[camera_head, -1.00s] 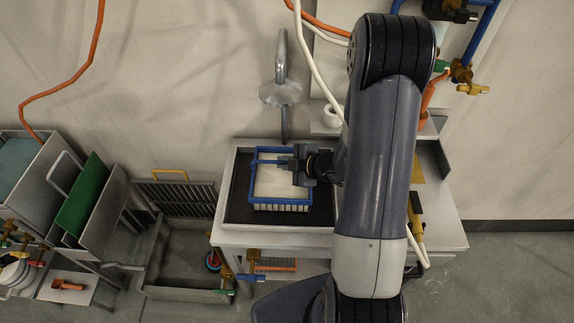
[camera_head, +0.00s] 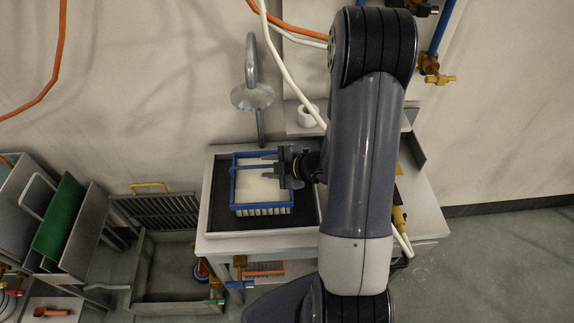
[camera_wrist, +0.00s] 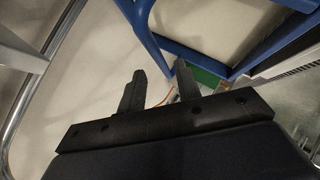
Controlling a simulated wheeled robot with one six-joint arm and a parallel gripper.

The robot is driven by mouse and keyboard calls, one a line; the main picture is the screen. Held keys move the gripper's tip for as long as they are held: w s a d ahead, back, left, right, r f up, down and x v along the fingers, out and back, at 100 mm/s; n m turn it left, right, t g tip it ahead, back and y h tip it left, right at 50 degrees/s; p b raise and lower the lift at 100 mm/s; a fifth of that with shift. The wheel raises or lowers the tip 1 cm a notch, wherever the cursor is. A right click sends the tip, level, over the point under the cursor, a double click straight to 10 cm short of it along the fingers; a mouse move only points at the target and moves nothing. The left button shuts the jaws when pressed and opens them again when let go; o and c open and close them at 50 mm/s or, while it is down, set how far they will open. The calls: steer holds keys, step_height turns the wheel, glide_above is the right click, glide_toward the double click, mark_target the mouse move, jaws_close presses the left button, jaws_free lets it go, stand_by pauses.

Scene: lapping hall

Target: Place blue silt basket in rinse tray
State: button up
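The blue silt basket (camera_head: 262,210) is an open blue frame with a pale filling. It sits upright inside the dark shallow tray (camera_head: 220,205), which looks like the rinse tray, on the white bench. My gripper (camera_head: 266,170) is over the basket's right side at the height of its upper frame, pointing left. In the wrist view my gripper (camera_wrist: 160,80) has its two fingers apart with nothing between them. The blue basket frame (camera_wrist: 188,52) passes just beyond the fingertips. I cannot tell whether a finger touches it.
A slatted grey rack (camera_head: 155,212) and a low basin stand left of the bench, with a green panel (camera_head: 58,215) further left. A metal shower-like fitting (camera_head: 251,97) hangs behind the tray. Brass taps and hoses are at the upper right.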

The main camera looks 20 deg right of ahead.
steer(key=v, duration=0.9)
steer(key=shift+p, duration=0.45)
